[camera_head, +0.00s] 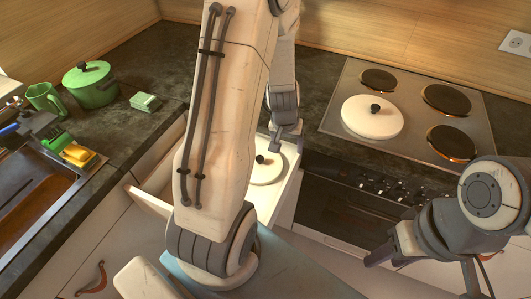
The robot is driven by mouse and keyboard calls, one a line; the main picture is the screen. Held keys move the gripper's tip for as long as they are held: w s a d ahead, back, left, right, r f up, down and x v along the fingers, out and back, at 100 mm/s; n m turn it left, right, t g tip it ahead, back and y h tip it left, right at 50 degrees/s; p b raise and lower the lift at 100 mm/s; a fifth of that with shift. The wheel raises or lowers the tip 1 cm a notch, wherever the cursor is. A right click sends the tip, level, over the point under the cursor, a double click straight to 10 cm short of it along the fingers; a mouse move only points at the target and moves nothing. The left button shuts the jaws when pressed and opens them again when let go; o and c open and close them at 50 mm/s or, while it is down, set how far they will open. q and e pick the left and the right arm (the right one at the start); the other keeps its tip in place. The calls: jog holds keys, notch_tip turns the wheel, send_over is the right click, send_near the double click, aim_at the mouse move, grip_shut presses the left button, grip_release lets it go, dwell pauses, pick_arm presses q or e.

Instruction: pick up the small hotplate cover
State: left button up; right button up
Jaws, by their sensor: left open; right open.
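A small round white hotplate cover (267,173) with a dark knob lies inside the open drawer (291,187) below the counter. My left arm's large link hides part of the drawer. My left gripper (286,141) is open and empty, above the drawer just behind and to the right of the small cover; no contact with it can be made out. A larger white cover (372,121) with a dark knob sits on the front-left plate of the hob. My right gripper (425,264) is open and empty at the lower right, in front of the oven.
The hob (412,140) has several bare dark plates. The oven front (345,212) with knobs lies right of the drawer. On the left counter stand a green pot (92,88), a green mug (45,98) and a green box (146,102), with a sink (35,195) and a yellow sponge (77,154).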

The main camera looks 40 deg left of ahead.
pick_arm(q)
jog(key=s+a+f+n+y, duration=0.1)
jog(key=s+a+f+n, duration=0.2)
jog(key=a, duration=0.7)
jog(key=b, duration=0.3)
send_over(260, 158)
jog(key=s, duration=0.2)
jog(key=x, duration=0.3)
jog(key=s+x, duration=0.1)
jog(key=x, duration=0.1)
jog(key=shift+d+f, duration=0.35)
jog(key=shift+f, duration=0.2)
jog(key=x, duration=0.4)
jog(key=shift+w+d+f+b, duration=0.1)
jog(key=shift+w+d+b, duration=0.05)
jog(key=shift+d+b, duration=0.2)
jog(key=shift+w+a+f, duration=0.15)
jog(key=shift+f, duration=0.3)
grip_shut()
